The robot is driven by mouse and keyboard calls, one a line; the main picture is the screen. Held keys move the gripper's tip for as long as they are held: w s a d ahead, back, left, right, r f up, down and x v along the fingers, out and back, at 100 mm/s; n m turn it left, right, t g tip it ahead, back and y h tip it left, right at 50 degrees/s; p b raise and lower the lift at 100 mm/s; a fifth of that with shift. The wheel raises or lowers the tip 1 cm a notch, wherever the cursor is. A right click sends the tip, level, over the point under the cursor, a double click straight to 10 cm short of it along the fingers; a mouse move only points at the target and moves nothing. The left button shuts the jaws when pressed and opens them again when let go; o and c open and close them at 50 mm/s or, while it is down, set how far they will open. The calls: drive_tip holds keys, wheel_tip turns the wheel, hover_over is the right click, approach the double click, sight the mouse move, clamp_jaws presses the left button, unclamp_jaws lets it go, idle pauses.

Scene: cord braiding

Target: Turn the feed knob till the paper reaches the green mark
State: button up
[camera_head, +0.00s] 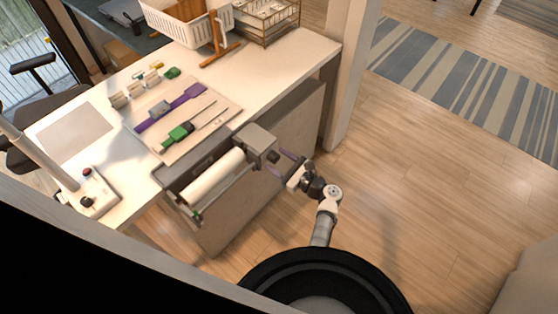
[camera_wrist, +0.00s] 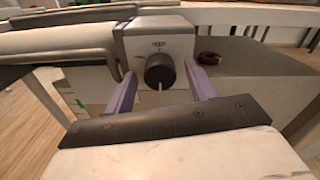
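The black feed knob (camera_wrist: 160,70) sits on the face of a grey box (camera_wrist: 188,40), with a pale pointer line at its lower edge. It also shows in the head view (camera_head: 273,157). My gripper (camera_wrist: 160,76) is open, with one purple finger on each side of the knob and a visible gap on both sides. In the head view my gripper (camera_head: 284,166) reaches the box from the right. The white paper roll (camera_head: 215,178) lies left of the box along the counter's front. A small green mark (camera_head: 197,217) shows near the roll's lower left end; the paper's edge is unclear.
A board (camera_head: 190,140) with purple and green tools lies on the white counter (camera_head: 285,75). A white basket (camera_head: 187,30) and a wire rack (camera_head: 266,22) stand at the back. A dark red ring-like object (camera_wrist: 208,58) is right of the knob. Open wooden floor (camera_head: 420,170) lies to the right.

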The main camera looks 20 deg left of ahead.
drive_tip(key=b+v, duration=0.3)
drive_tip(key=v, duration=1)
drive_tip(key=shift+d+b, duration=0.3)
drive_tip(key=shift+d, duration=0.1)
drive_tip(key=shift+s, duration=0.1)
